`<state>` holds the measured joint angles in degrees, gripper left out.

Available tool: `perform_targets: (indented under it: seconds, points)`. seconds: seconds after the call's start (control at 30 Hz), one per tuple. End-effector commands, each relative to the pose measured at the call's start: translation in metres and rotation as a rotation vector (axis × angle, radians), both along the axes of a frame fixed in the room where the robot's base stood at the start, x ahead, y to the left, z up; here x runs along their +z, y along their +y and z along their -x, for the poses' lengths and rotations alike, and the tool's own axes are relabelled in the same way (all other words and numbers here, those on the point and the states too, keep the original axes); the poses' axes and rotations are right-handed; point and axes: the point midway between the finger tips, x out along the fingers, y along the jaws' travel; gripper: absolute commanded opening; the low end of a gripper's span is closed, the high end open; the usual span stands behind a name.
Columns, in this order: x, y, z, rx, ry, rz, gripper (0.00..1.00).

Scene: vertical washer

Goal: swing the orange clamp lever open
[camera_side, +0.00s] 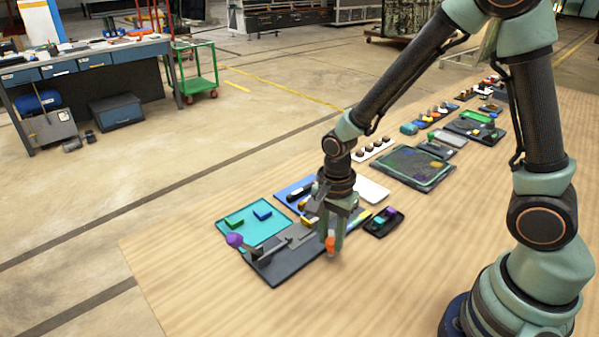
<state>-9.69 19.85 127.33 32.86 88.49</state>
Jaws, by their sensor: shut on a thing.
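The orange clamp lever (330,243) shows as a small orange piece low between the fingers of my gripper (332,247). My gripper points down at the right end of a dark base plate (283,266) and is shut on the lever. The fingers hide most of the lever, so I cannot tell its exact angle. A grey fixture (290,243) lies along the plate to the left of my gripper.
A teal tray (240,235) with a green block (234,222) and a blue block (262,213) lies behind left. A small black tray (384,223) with coloured pieces sits close on the right. Several more boards line the table behind. The wooden table (200,285) is clear in front.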

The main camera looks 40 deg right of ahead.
Motion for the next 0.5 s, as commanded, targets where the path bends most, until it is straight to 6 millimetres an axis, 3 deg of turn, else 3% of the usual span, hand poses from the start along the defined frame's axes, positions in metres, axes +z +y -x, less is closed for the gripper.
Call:
perform_targets:
  seconds: [0.47,0.5]
  points:
    - [0.0002,-0.0004,-0.0027,-0.018,-0.007,-0.001,0.00]
    - [0.0003,-0.0004,-0.0028,-0.017,-0.007,-0.001,0.43]
